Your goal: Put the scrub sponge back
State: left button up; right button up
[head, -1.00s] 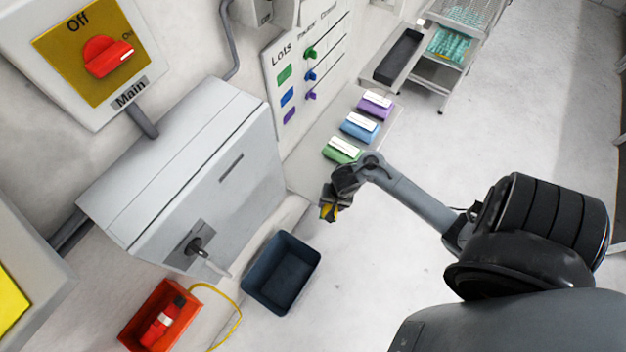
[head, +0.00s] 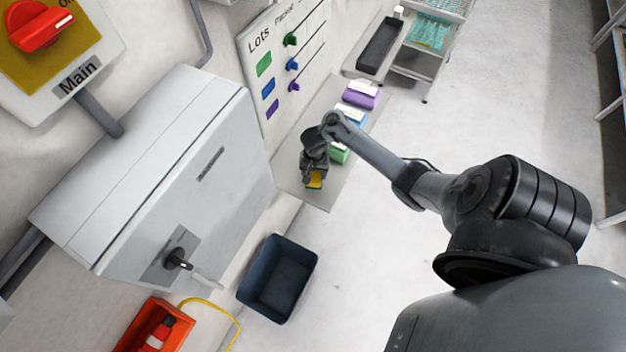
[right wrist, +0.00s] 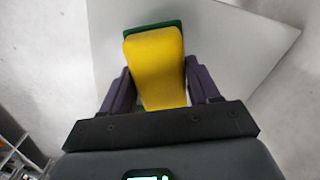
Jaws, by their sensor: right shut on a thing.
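The scrub sponge (right wrist: 155,65) is yellow with a green layer at its far end. My right gripper (right wrist: 158,92) is shut on it, one finger on each side, in the right wrist view. In the head view the sponge (head: 314,181) shows as a small yellow patch below my right gripper (head: 312,172). The sponge is over the near end of a grey shelf (head: 318,196); I cannot tell whether it touches the surface. My left gripper is not in view.
Green (head: 339,154), blue (head: 350,117) and purple (head: 360,95) packs with white labels stand along the shelf behind the gripper. A dark blue bin (head: 268,303) is below. A grey cabinet (head: 150,180) is at left. A black tray (head: 379,45) lies farther back.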

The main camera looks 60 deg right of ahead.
jog(key=shift+w+d+f, duration=0.1)
jog(key=shift+w+f, duration=0.2)
jog(key=shift+w, duration=0.1)
jog(key=shift+f+b, duration=1.05)
jog(key=shift+f, duration=0.9)
jog(key=o, duration=0.9)
